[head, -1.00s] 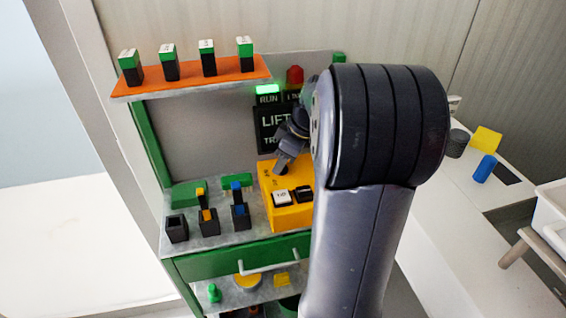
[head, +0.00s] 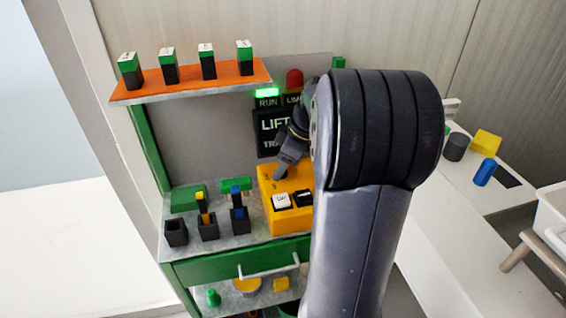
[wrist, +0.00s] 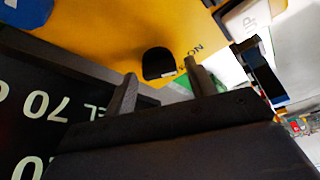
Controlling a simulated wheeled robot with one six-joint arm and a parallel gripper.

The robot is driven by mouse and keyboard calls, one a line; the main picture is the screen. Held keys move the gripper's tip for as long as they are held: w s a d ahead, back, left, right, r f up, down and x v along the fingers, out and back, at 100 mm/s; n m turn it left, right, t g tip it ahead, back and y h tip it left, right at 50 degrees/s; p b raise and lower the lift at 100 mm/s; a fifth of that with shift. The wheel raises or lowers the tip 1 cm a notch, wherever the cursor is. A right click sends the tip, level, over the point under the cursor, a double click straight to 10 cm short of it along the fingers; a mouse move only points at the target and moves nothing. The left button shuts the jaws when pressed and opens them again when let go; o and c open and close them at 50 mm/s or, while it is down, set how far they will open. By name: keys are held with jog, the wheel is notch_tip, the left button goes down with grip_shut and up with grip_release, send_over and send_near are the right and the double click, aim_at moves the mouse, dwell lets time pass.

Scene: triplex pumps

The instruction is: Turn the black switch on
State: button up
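The black switch (wrist: 158,63) is a small rounded black piece on the yellow control box (head: 275,207), beside an "ON" marking, in the wrist view. My gripper (wrist: 160,78) is open, with one finger on each side of the switch in the picture. I cannot tell if either finger touches it. A white key (head: 281,201) and a black key (head: 304,198) sit on the lower part of the box.
A lit green RUN lamp (head: 267,93) and a red beacon (head: 294,79) are behind my gripper. Black holders (head: 208,228) stand left of the box. An orange shelf (head: 190,82) carries several green-and-black blocks. My arm hides the box's right side.

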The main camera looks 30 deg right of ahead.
jog(key=shift+o, duration=0.5)
jog(key=shift+r, duration=0.15)
jog(key=v, duration=1)
jog(key=shift+r, duration=0.25)
jog(key=shift+s+d, duration=0.1)
jog(key=shift+s, duration=0.05)
jog(key=x, duration=1)
jog(key=shift+f, duration=0.4)
